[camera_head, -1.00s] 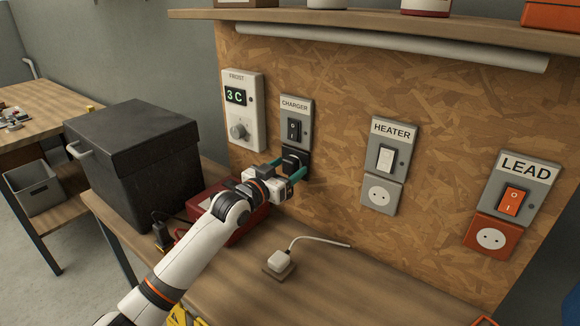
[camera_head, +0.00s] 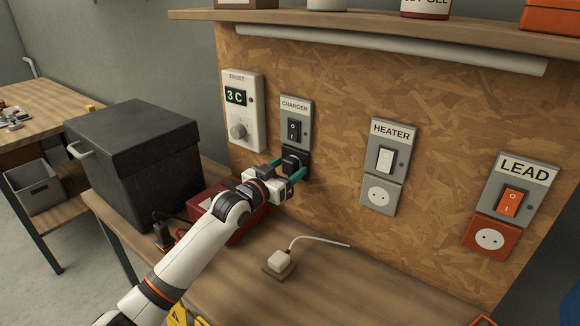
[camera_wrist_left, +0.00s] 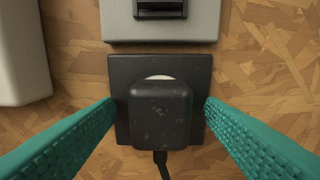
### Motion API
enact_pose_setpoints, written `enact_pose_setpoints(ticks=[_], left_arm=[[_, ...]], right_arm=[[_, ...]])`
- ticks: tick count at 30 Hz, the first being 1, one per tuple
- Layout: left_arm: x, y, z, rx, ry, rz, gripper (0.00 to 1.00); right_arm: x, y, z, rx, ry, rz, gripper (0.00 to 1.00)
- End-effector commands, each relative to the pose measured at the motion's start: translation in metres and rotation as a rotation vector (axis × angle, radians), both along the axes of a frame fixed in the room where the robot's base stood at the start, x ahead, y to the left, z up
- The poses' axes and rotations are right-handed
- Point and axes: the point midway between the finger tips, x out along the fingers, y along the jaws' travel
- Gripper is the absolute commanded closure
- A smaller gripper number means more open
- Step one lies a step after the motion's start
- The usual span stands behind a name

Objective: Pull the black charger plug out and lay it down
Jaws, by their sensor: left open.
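The black charger plug (camera_wrist_left: 161,114) sits in the black socket (camera_wrist_left: 121,77) under the CHARGER switch (camera_head: 295,122); its cable hangs down from it in the left wrist view. In the head view the plug (camera_head: 291,163) shows between my left gripper's fingers. My left gripper (camera_head: 284,168) is open, with one teal finger on each side of the plug. In the left wrist view the fingertips (camera_wrist_left: 160,103) overlap the socket plate's edges, with a gap between each finger and the plug. My right gripper is not in view.
A red box (camera_head: 243,222) is below my left wrist, and a black bin (camera_head: 135,165) is to the left. The HEATER socket (camera_head: 378,194) and orange LEAD socket (camera_head: 489,238) are empty.

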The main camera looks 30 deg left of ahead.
Motion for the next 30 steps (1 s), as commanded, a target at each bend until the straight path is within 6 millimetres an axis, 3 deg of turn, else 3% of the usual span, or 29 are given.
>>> enact_pose_setpoints(ticks=[13, 25, 30], left_arm=[[0.0000, -0.0002, -0.0004, 0.000, 0.001, 0.000, 0.36], [0.0000, -0.0002, -0.0001, 0.000, 0.000, 0.000, 1.00], [-0.0022, 0.0001, 0.0003, 0.000, 0.000, 0.000, 1.00]], right_arm=[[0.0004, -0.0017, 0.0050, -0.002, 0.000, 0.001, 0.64], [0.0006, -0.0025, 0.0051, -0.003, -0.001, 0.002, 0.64], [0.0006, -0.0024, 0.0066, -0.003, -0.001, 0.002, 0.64]])
